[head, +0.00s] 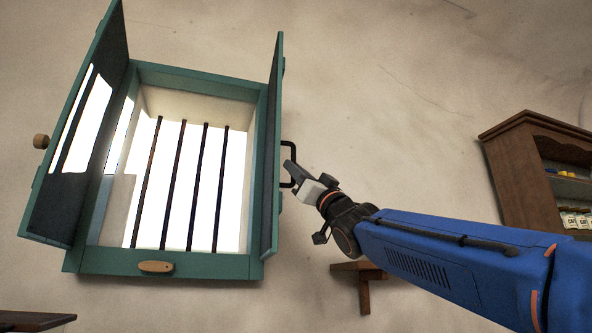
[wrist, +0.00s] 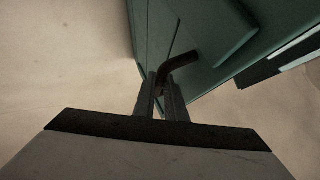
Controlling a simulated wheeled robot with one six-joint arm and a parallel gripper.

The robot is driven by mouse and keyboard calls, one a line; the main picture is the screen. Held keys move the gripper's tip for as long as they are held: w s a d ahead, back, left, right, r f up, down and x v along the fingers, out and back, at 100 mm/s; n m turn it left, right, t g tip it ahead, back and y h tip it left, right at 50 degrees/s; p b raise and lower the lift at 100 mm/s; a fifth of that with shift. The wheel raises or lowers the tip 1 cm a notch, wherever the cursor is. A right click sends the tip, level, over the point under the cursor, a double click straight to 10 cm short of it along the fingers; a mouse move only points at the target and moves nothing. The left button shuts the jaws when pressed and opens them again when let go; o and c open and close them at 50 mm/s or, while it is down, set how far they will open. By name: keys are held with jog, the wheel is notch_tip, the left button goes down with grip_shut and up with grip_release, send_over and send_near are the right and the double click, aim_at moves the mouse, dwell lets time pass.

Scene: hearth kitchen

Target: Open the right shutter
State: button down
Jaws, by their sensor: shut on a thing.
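The right shutter (head: 272,150) is a green panel hinged on the right side of the window frame. It stands swung out from the window, seen nearly edge-on in the head view. A dark bar handle (head: 288,146) sticks out from its right face. My gripper (head: 290,174) is at the lower part of this handle. In the wrist view, my gripper (wrist: 162,98) is shut on the dark handle (wrist: 180,63), with the green shutter (wrist: 205,35) just beyond it. The part of the handle between the fingers is hidden.
The left shutter (head: 100,110) also stands swung out and has a round wooden knob (head: 41,141). Dark bars (head: 171,185) cross the bright window opening. A wooden latch (head: 156,267) sits on the bottom frame. A wooden shelf (head: 510,165) with jars hangs at the right. A small wooden bracket (head: 362,274) is below my arm.

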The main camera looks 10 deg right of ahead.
jog(key=shift+w+d+f, duration=0.2)
jog(key=shift+w, duration=0.15)
jog(key=c, duration=1.8)
grip_release()
jog(key=shift+w, duration=0.1)
jog(key=shift+s, duration=0.25)
jog(key=v, duration=1.7)
jog(key=shift+s+f, duration=0.1)
